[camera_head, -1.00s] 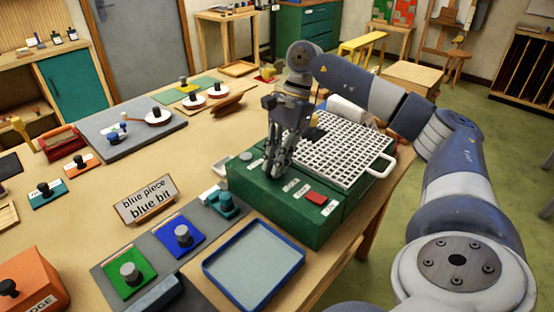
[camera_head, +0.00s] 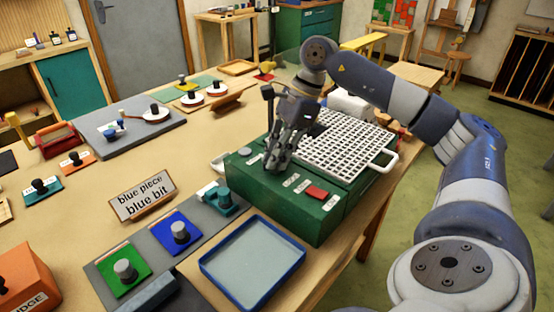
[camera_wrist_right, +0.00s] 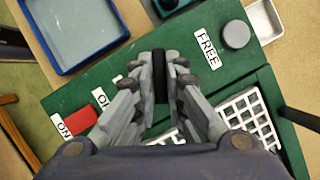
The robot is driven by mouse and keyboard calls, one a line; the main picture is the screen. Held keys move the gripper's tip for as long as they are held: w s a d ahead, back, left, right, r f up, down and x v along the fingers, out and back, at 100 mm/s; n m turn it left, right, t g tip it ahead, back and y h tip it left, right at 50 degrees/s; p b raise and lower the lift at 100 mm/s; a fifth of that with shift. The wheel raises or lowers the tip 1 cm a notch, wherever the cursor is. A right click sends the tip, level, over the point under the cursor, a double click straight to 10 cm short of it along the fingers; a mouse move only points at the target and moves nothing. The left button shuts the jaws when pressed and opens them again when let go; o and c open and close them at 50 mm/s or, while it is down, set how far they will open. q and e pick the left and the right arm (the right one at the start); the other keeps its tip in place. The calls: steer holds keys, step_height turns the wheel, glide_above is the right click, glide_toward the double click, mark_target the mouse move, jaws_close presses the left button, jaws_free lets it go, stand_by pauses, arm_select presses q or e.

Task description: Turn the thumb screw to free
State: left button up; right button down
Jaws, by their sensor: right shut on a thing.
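The green machine (camera_head: 330,213) stands on the table with a white grid on top. My right gripper (camera_head: 272,168) reaches down to its green top from above. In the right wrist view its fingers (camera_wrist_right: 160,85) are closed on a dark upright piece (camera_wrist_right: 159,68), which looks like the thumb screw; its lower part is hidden. A "FREE" label (camera_wrist_right: 207,48) lies to the right of the fingers, beside a grey round knob (camera_wrist_right: 236,35). My left gripper is not in view.
A red block (camera_head: 317,193) and white labels are on the machine's front top. The white grid (camera_head: 345,145) has a handle. A blue-rimmed tray (camera_head: 298,262) lies in front. A sign (camera_head: 143,197) and blue and green knobbed plates stand left.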

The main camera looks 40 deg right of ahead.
steer(key=m+t+b, duration=0.1)
steer(key=m, duration=0.2)
steer(key=shift+s+f+h, duration=0.1)
steer(key=shift+f+h, duration=0.05)
steer(key=shift+h, duration=0.15)
steer(key=m+t+b, duration=0.1)
steer(key=m, duration=0.2)
steer(key=shift+a+m+h, duration=0.1)
steer(key=shift+m+h, duration=0.2)
steer(key=shift+h, duration=0.1)
steer(key=m+h, duration=0.1)
steer(key=m, duration=0.1)
steer(key=shift+m, duration=0.3)
steer(key=shift+a+m+t+h, duration=0.1)
steer(key=shift+m+t+h, duration=0.45)
steer(key=shift+m, duration=1.05)
steer(key=c, duration=1.6)
jaws_free()
steer(key=shift+s, duration=0.1)
steer(key=shift+c, duration=0.2)
